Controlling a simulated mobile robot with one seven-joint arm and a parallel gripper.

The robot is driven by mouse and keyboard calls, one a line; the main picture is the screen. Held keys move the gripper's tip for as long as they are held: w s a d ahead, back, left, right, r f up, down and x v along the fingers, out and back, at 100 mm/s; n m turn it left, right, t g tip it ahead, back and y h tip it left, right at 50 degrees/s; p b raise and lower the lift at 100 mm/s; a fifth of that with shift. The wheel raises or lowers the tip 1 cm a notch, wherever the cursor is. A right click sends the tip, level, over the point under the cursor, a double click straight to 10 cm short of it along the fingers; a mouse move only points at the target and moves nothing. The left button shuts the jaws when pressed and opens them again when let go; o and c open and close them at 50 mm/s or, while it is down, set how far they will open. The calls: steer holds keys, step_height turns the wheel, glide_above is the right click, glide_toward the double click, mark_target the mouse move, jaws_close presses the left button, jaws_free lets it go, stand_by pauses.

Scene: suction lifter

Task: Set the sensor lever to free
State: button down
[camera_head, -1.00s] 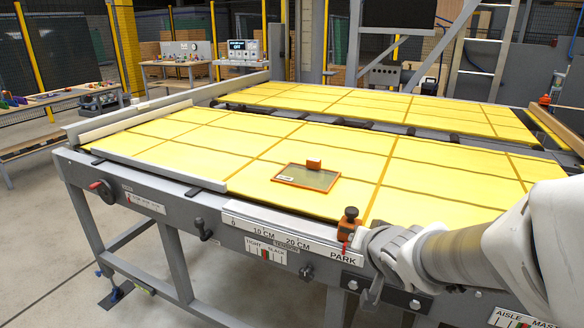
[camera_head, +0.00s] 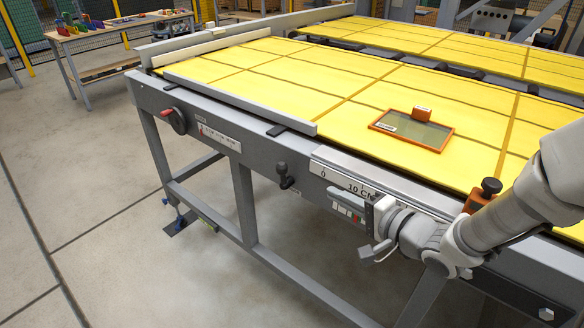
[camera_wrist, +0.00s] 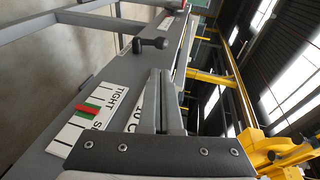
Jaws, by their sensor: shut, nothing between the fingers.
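A round dark lever with a red handle (camera_head: 172,119) sits on the table's front rail at the left, beside a white label (camera_head: 219,137) too small to read. A black-knobbed handle (camera_head: 284,175) sticks out of the same rail, nearer to me. It also shows in the wrist view (camera_wrist: 150,45). I cannot tell for sure which one is the sensor lever. My gripper (camera_head: 334,197) is shut and empty, in front of the rail beside the TIGHT label. Its fingers (camera_wrist: 161,74) point along the rail toward the black-knobbed handle, apart from it.
The yellow-covered table (camera_head: 250,75) carries an orange-framed plate (camera_head: 412,130). An orange block with a black knob (camera_head: 484,195) stands near my arm. A ruler strip (camera_head: 345,178) runs along the front edge. The floor left of the table is clear. A workbench (camera_head: 120,30) stands behind.

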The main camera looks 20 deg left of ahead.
mark_target(285, 169)
steer(key=b+x, duration=0.4)
steer(key=x, duration=0.9)
steer(key=shift+s+a+b, duration=0.1)
steer(key=shift+s+b, duration=0.05)
steer(key=shift+b, duration=0.25)
steer(key=shift+w+a, duration=0.4)
steer(key=shift+a, duration=0.15)
steer(key=shift+r+p, duration=0.15)
steer(key=shift+p, duration=0.15)
